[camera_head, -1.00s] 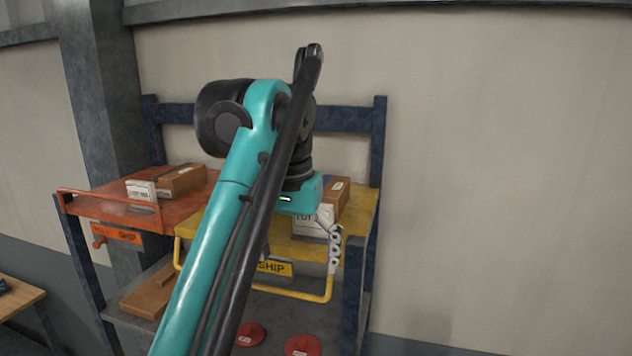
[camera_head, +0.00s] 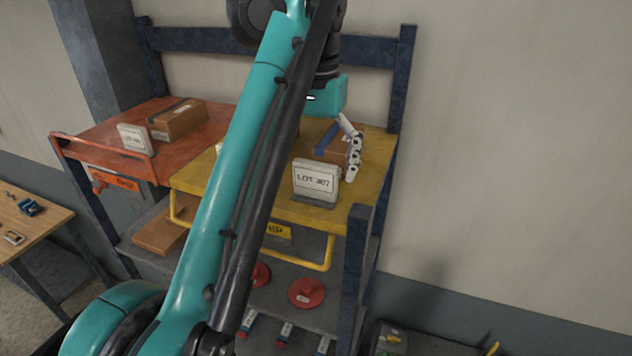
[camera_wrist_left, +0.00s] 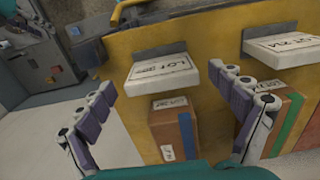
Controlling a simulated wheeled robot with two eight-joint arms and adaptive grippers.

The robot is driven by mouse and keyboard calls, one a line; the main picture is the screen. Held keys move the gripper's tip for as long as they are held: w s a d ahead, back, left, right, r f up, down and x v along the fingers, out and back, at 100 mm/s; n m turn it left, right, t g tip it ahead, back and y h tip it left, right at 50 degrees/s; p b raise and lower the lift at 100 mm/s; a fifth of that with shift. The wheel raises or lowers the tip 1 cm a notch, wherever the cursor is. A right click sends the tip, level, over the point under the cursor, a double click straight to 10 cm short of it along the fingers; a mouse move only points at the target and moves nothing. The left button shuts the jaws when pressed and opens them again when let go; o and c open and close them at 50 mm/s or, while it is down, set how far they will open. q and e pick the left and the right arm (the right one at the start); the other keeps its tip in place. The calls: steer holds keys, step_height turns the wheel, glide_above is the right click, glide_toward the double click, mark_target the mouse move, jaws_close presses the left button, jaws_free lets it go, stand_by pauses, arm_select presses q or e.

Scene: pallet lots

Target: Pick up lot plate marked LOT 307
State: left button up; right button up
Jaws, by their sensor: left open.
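The white lot plate marked LOT 307 (camera_head: 316,180) stands in a dark holder near the front of the yellow shelf (camera_head: 266,205). In the left wrist view, the plate (camera_wrist_left: 163,72) is in the middle; its number is hard to read there. My left gripper (camera_head: 351,150) is open and empty, above the shelf at the back right of the plate. In the left wrist view, its fingers (camera_wrist_left: 165,88) spread to either side of the view of the plate, apart from it. A brown box with a blue strip (camera_wrist_left: 171,132) is behind the plate. My right gripper is not in view.
A second plate, LOT 214 (camera_wrist_left: 283,46), stands beside it, with a striped box (camera_wrist_left: 283,125) behind. An orange shelf (camera_head: 88,140) with another plate (camera_head: 135,139) and box (camera_head: 180,120) is at the left. A yellow rail (camera_head: 300,263) runs along the front.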

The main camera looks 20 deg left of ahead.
mark_target(316, 178)
arm_select(q)
steer(key=shift+w+f, duration=0.3)
steer(key=shift+f, duration=0.3)
steer(key=shift+w+f, duration=0.25)
steer(key=shift+f, duration=0.35)
steer(key=shift+s+f, duration=0.2)
steer(key=shift+s, duration=0.1)
steer(key=shift+s+a, duration=0.1)
steer(key=shift+s, duration=0.5)
steer(key=shift+w+f, duration=0.1)
steer(key=shift+w, duration=0.45)
steer(key=c, duration=1)
steer(key=shift+c, duration=1.4)
steer(key=shift+s, duration=0.3)
